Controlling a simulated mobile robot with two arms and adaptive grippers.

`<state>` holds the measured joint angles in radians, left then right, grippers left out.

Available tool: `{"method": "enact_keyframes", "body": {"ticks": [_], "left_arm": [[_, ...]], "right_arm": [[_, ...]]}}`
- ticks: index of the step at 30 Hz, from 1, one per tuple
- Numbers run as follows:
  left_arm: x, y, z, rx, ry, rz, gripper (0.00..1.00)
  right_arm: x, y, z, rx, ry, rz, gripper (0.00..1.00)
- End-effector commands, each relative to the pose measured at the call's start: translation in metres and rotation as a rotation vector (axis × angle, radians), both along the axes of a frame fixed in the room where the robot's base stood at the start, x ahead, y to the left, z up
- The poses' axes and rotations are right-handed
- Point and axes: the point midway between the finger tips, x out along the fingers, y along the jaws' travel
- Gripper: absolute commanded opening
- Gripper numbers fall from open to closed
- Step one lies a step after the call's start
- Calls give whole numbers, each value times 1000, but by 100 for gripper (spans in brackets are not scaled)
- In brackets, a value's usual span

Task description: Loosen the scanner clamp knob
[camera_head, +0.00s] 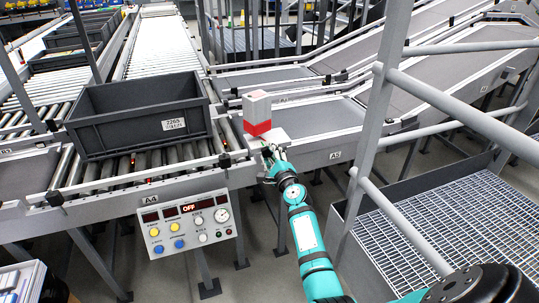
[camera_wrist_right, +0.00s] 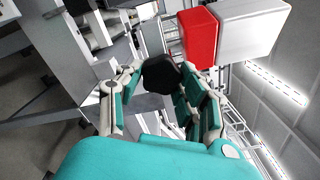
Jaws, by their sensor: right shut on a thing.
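The clamp knob (camera_wrist_right: 161,74) is a dark, lobed knob, seen in the right wrist view between the fingers of my right gripper (camera_wrist_right: 158,92). The gripper is shut on it. In the head view my right gripper (camera_head: 271,155) is at the conveyor's side rail, just below the scanner. The scanner (camera_head: 257,112) is a pale grey box with a red lower part. It also shows at the top of the wrist view (camera_wrist_right: 196,38). The knob is hidden by the gripper in the head view. My left gripper is not in view.
A dark grey crate (camera_head: 95,137) stands on the roller conveyor left of the scanner. A control panel (camera_head: 187,226) with buttons and a display reading OFF is mounted below. A grey handrail (camera_head: 455,125) and post (camera_head: 372,130) stand close to the right of my arm.

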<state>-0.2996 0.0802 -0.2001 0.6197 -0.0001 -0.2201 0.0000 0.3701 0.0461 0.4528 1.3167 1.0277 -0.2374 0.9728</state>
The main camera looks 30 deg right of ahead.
Motion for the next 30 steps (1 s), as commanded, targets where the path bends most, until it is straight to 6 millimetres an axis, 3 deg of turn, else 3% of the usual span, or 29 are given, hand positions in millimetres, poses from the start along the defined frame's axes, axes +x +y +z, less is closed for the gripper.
{"method": "enact_keyframes", "body": {"ticks": [1, 2, 7, 19, 30], "left_arm": [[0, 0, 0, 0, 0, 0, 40], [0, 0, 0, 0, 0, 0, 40], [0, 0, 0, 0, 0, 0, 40], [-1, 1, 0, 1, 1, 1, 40], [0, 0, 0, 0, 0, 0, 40]], "right_arm": [[0, 0, -1, 2, 1, 0, 5], [0, 0, -1, 2, 1, 0, 38], [0, 0, -1, 1, 1, 0, 60], [-9, 3, -1, 1, 0, 0, 60], [-82, 20, -2, 1, 3, -1, 60]]}}
